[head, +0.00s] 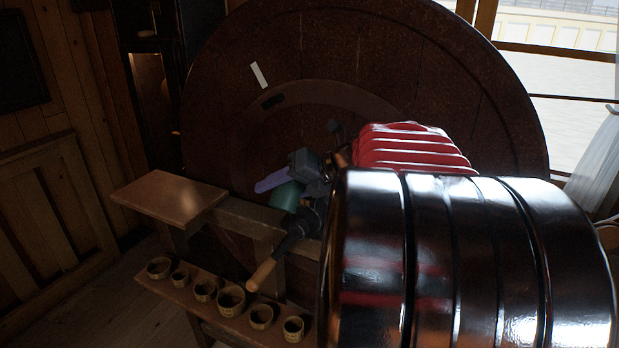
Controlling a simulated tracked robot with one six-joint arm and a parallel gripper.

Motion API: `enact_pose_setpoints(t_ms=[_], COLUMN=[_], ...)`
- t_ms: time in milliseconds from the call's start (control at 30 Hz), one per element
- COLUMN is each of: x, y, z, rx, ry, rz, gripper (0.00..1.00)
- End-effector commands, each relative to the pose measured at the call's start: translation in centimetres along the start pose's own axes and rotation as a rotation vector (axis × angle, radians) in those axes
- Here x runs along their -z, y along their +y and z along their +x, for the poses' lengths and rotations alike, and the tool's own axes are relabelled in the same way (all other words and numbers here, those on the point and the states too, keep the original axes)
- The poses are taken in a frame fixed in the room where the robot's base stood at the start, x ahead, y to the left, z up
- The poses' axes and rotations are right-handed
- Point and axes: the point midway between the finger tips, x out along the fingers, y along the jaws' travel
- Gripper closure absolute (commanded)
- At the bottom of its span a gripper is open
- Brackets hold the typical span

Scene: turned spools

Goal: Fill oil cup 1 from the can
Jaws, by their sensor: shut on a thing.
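My gripper (287,184), grey with a purple finger, is at the centre in front of the big dark disc. It appears shut on a green body (287,197), which I take for the can. The can is partly hidden by the gripper and by a dark fitting below it; its spout cannot be made out. No oil cup can be told for sure, and I see no number marks. Several small round cup-like pieces (231,301) with dark hollows stand in a row on the low shelf, below and left of my gripper.
A large dark wooden disc (370,60) fills the back. A wooden-handled lever (264,274) sticks out below the can. A bare wooden board (170,197) lies at left above the low shelf (196,303). My black and red arm hides the right side.

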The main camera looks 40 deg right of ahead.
Motion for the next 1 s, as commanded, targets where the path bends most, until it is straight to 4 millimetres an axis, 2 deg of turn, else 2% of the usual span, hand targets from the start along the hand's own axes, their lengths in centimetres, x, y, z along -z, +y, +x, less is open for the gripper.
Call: enact_pose_setpoints(t_ms=[1000], x=[0.4], y=[3.7], z=[-1.8], rx=[0.228], ry=[-0.309], rz=[-0.557], gripper=[0.80])
